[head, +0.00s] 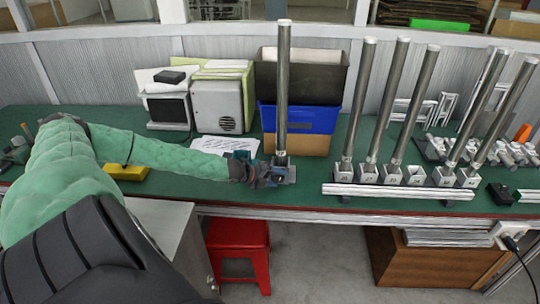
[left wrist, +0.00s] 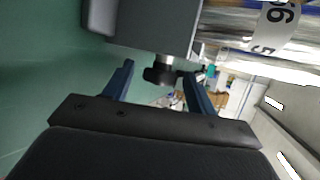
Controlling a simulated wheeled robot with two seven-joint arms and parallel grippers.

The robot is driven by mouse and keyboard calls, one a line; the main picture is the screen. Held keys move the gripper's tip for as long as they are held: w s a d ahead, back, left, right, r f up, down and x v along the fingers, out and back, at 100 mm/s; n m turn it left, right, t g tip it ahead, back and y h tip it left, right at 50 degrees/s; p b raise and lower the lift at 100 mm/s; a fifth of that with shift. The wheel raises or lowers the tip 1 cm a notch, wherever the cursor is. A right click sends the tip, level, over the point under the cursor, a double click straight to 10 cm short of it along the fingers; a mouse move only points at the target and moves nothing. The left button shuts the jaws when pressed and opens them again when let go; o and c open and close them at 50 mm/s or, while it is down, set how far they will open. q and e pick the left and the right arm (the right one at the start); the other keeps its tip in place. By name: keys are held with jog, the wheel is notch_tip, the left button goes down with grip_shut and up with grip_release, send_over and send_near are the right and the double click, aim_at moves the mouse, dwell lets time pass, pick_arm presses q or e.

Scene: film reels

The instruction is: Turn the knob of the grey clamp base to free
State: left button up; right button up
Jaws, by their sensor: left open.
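The grey clamp base (left wrist: 148,22) fills the top of the left wrist view as a block with a flat face. Its black knob (left wrist: 160,76) sticks out on a short metal stem. My left gripper (left wrist: 158,75) is open, with one blue finger on each side of the knob; I see gaps between knob and fingers. In the head view the gripper (head: 262,176) is at the foot of a tall metal post (head: 283,90), beside the clamp base (head: 282,160), and hides the knob. My right gripper is not in view.
The green bench (head: 310,188) carries a blue bin (head: 300,118) behind the post. A yellow block (head: 125,173) lies beside my left arm. A red stool (head: 240,240) stands below.

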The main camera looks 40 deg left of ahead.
pick_arm(q)
jog(key=shift+s, duration=0.15)
jog(key=shift+s+a+r, duration=0.15)
jog(key=shift+s+a, duration=0.1)
jog(key=shift+s, duration=0.1)
jog(key=shift+v, duration=1)
jog(key=shift+s+a+r+p, duration=0.2)
jog(key=shift+s+r+p, duration=0.1)
jog(key=shift+s, duration=0.15)
jog(key=shift+s+a+r, duration=0.2)
jog(key=shift+s+r, duration=0.1)
jog(key=shift+s, duration=0.15)
jog(key=shift+p+v, duration=1)
jog(key=shift+v, duration=0.15)
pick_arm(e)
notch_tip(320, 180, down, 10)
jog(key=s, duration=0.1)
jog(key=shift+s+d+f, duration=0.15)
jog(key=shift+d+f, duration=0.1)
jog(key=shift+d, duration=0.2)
